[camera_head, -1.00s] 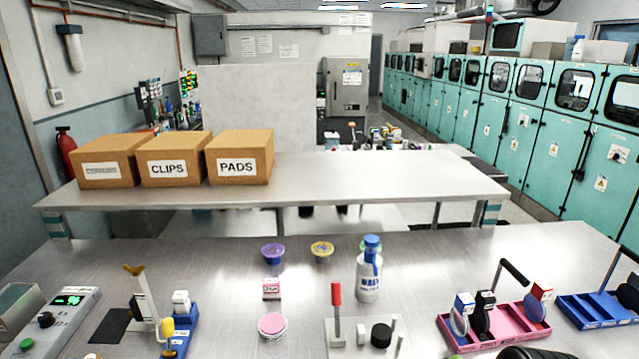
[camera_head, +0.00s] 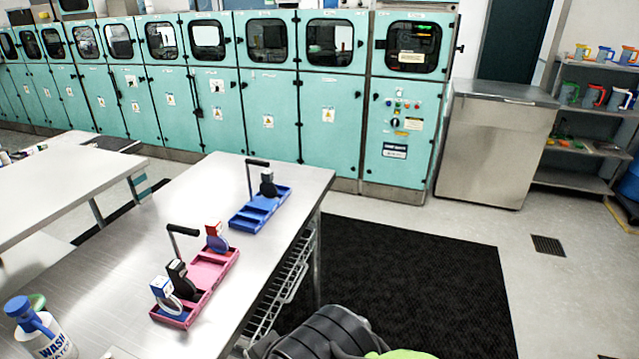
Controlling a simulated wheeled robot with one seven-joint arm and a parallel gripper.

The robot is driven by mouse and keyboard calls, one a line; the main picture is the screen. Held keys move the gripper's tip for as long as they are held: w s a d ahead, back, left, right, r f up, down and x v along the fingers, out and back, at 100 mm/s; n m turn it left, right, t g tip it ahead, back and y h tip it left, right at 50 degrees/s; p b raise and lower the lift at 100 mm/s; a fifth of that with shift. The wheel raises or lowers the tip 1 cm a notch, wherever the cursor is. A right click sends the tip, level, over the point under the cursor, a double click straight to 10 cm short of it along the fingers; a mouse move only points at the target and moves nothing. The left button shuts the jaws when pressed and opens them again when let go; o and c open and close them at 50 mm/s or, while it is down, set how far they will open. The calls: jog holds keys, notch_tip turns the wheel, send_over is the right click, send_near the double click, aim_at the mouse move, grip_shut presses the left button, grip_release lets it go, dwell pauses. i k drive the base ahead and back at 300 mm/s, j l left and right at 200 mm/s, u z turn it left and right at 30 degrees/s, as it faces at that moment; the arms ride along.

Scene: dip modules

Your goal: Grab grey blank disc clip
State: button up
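A pink tray (camera_head: 211,268) on the steel table holds three clips. At its near end is a clip with a white and blue top and a pale grey-white disc (camera_head: 168,293). Beside it is a black clip (camera_head: 181,279). At the far end is a clip with a red and white top and a bluish disc (camera_head: 216,237). A blue tray (camera_head: 250,216) beyond holds one dark clip (camera_head: 267,185). I cannot tell for sure which is the grey blank disc clip. My gripper is not in view; a dark ribbed part, probably of my arm, shows at the bottom edge.
A wash bottle (camera_head: 42,328) stands at the table's near left. Both trays have upright black handles. A wire rack (camera_head: 283,287) hangs below the table's right edge. A black floor mat (camera_head: 405,285) lies right of it, with teal cabinets (camera_head: 270,110) behind. The floor to the right is open.

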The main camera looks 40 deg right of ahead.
aim_at(269, 190)
jog(key=z, duration=0.95)
jog(key=i+l+u, duration=0.25)
jog(key=u, duration=0.2)
jog(key=i+l+u, duration=0.65)
jog(key=l+u, duration=0.2)
jog(key=i+l+u, duration=0.2)
jog(key=l+u, duration=0.25)
